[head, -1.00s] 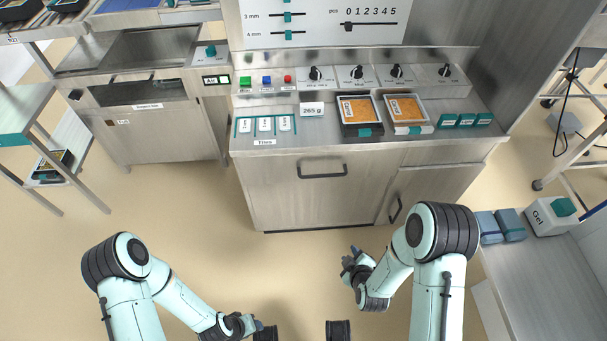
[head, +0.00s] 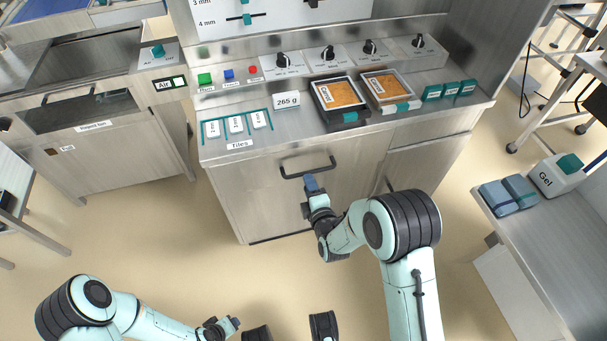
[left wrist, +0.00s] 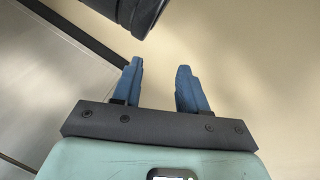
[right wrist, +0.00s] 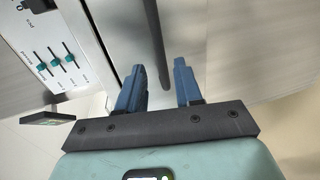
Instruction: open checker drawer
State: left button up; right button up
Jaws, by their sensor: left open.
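The steel cabinet front (head: 265,200) under the worktop carries a dark horizontal bar handle (head: 308,168); I take this front as the checker drawer, and it looks shut. My right gripper (head: 310,184) is just below and in front of this handle. In the right wrist view its two blue fingers (right wrist: 160,82) are apart, and a dark bar (right wrist: 156,40) shows between and beyond them. I cannot tell whether they touch it. My left gripper (head: 236,322) is low over the floor, away from the cabinet; its fingers (left wrist: 158,85) are open and empty.
The worktop holds white tiles (head: 236,125), a 265 g display (head: 286,101), two food trays (head: 338,94) (head: 386,88) and teal boxes (head: 449,91). A side table with blue packs (head: 508,193) and a Gel box (head: 556,175) stands right. Floor before the cabinet is clear.

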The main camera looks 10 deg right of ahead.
pick_arm(q)
jog(key=f, duration=0.1)
jog(key=s+f, duration=0.1)
jog(key=s+f+b, duration=0.1)
jog(key=shift+s+a+g, duration=0.25)
jog(key=shift+a+g, duration=0.05)
jog(key=shift+g, duration=0.1)
pick_arm(e)
jog(key=x, duration=0.6)
pick_arm(q)
jog(key=shift+r, duration=0.1)
pick_arm(e)
grip_shut()
